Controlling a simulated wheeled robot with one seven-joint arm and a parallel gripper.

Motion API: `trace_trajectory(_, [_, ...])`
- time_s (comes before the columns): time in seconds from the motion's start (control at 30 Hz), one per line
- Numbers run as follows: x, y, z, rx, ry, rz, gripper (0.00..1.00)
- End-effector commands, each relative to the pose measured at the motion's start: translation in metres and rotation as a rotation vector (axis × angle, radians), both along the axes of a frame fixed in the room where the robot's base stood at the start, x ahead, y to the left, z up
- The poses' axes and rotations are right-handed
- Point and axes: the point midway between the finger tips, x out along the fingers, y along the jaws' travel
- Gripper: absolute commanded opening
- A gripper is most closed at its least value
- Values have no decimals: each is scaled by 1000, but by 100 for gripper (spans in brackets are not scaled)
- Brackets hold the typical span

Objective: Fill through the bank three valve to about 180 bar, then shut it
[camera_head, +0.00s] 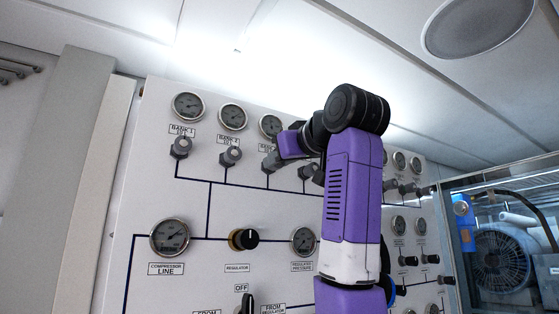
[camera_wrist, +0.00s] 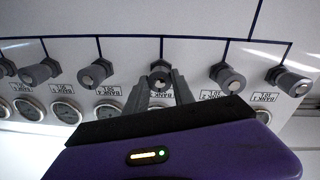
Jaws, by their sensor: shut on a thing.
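The white fill panel (camera_head: 205,205) has a row of grey bank valves, each with a gauge above. The bank three valve (camera_head: 268,163) is third from the left, below its gauge (camera_head: 270,126); its label is partly hidden by my gripper. My gripper (camera_head: 277,156) is at this valve. In the wrist view, which looks upside down, the two fingers of my gripper (camera_wrist: 161,84) are shut on either side of the bank three valve (camera_wrist: 160,75). The gauge needle is too small to read.
Bank 1 valve (camera_head: 180,147) and bank 2 valve (camera_head: 231,156) stand to the left. Below are the compressor line gauge (camera_head: 170,237), regulator knob (camera_head: 244,239) and regulated pressure gauge (camera_head: 303,241). My arm hides part of the panel's right side. A glazed cabinet (camera_head: 500,240) stands right.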

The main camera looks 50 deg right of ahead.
Motion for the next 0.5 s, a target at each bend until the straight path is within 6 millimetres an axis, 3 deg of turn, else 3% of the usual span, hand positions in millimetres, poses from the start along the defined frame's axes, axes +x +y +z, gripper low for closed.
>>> trace_trajectory(0.33, [1, 0, -4, 5, 9, 2, 0])
trace_trajectory(0.37, [1, 0, -4, 5, 9, 2, 36])
trace_trajectory(0.43, [1, 0, -3, 5, 7, 1, 49])
trace_trajectory(0.5, [1, 0, -3, 4, 6, 1, 51])
